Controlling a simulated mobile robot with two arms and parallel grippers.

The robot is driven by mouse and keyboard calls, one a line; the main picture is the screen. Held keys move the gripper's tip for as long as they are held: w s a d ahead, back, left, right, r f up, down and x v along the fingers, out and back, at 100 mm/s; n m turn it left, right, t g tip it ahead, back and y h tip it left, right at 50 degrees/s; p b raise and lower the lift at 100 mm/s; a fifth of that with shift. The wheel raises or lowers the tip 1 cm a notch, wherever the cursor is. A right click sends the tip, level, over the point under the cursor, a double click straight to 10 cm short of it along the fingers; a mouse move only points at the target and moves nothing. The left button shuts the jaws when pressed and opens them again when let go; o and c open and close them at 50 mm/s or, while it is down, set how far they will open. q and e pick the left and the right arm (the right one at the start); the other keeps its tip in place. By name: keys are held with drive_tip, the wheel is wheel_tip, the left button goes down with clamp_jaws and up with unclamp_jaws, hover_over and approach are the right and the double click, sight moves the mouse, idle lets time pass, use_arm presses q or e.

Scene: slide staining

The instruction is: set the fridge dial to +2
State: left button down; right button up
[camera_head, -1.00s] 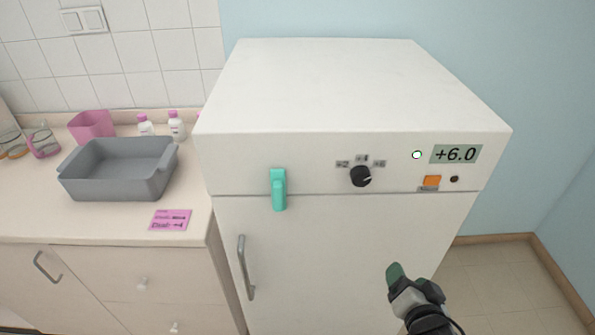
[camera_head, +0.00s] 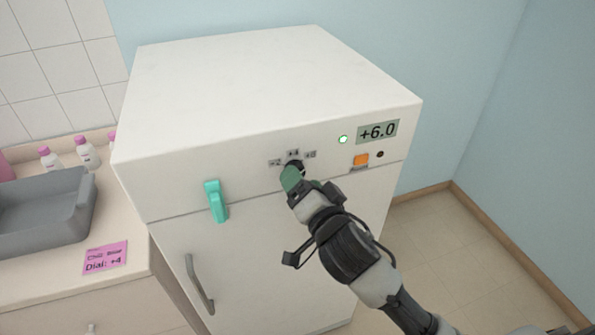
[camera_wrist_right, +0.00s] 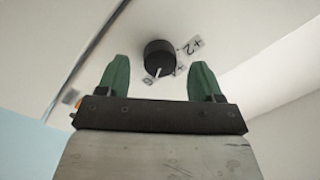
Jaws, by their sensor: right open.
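The fridge dial (camera_wrist_right: 159,57) is a round black knob with a white pointer line. In the wrist view its pointer aims away from the +2 label (camera_wrist_right: 195,46), toward a partly hidden label. In the head view the dial (camera_head: 297,164) is mostly covered by my right gripper (camera_head: 291,178). My right gripper (camera_wrist_right: 158,72) is open, its green fingers on either side of the dial in the wrist view. I cannot tell whether they touch it. The display (camera_head: 378,131) reads +6.0. My left gripper is not in view.
A teal latch (camera_head: 215,201) and a door handle (camera_head: 199,285) are on the fridge front (camera_head: 170,222). An orange switch (camera_head: 361,160) is right of the dial. A pink note (camera_head: 105,258) reading "Dial: +4" lies on the counter, near a grey tub (camera_head: 45,213).

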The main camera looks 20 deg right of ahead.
drive_tip(key=shift+w+a, duration=0.1)
drive_tip(key=shift+w, duration=0.85)
drive_tip(key=c, duration=0.9)
drive_tip(key=shift+p, duration=0.4)
drive_tip(key=shift+r+n+g+h+p, duration=0.15)
drive_tip(key=shift+n+h+p, duration=0.25)
drive_tip(key=shift+n+p, duration=2.35)
drive_tip(key=shift+f+n+g+h+p, duration=0.1)
drive_tip(key=shift+n+h+p, duration=0.45)
drive_tip(key=shift+n, duration=4.15)
drive_tip(key=shift+r+n+g+h+p, duration=0.2)
drive_tip(key=shift+n+p, duration=1.7)
drive_tip(key=shift+n, duration=1.85)
drive_tip(key=shift+f, duration=0.1)
